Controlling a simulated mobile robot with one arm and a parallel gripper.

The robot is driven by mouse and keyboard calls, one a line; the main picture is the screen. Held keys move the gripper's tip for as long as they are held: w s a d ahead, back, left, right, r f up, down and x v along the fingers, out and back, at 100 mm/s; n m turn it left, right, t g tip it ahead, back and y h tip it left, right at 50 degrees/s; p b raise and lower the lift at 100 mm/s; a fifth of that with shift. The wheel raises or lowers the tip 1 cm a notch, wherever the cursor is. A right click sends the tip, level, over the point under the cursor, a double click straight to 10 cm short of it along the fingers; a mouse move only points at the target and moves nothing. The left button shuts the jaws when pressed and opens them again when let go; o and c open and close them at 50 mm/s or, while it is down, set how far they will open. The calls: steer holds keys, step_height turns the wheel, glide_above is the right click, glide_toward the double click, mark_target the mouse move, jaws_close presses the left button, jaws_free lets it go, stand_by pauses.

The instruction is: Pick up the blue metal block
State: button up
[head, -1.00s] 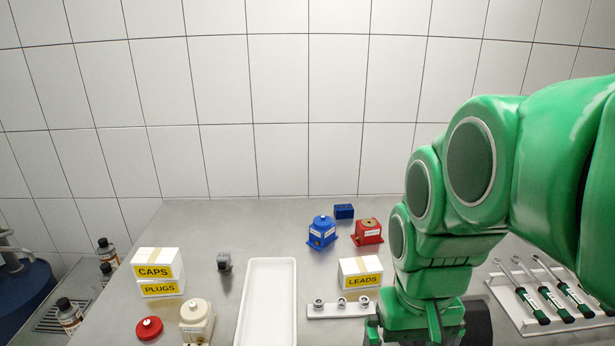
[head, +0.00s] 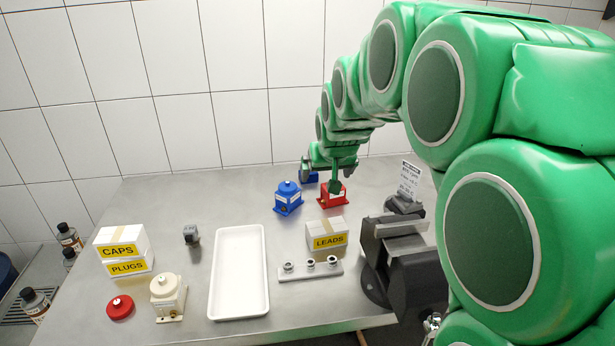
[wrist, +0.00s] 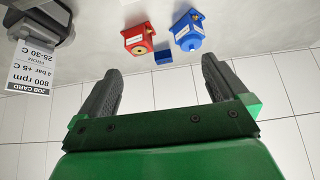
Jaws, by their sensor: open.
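The blue metal block (head: 312,177) is a small dark blue block on the steel bench, behind the blue pump and the red pump. In the head view my gripper (head: 321,178) partly covers it. In the wrist view the whole block (wrist: 163,57) shows between and just beyond the two open fingertips (wrist: 160,68). My gripper is open and empty. Its height above the block is hard to tell.
The blue pump (head: 288,197) and the red pump (head: 332,193) stand close in front of the block. A vise (head: 400,262) and a job card (wrist: 41,68) are nearby.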

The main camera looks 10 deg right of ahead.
steer(key=w+d+t, duration=0.1)
steer(key=w+t, duration=0.4)
steer(key=w, duration=1.7)
step_height(320, 180, down, 14)
steer(key=f, duration=0.1)
steer(key=shift+d+r+x, duration=0.1)
steer(key=shift+x, duration=2.9)
steer(key=shift+d+r+x, duration=0.1)
steer(key=shift+r+x, duration=0.05)
steer(key=shift+x, duration=2.85)
steer(key=shift+w, duration=0.15)
steer(key=c, duration=1.2)
steer(key=shift+r, duration=0.2)
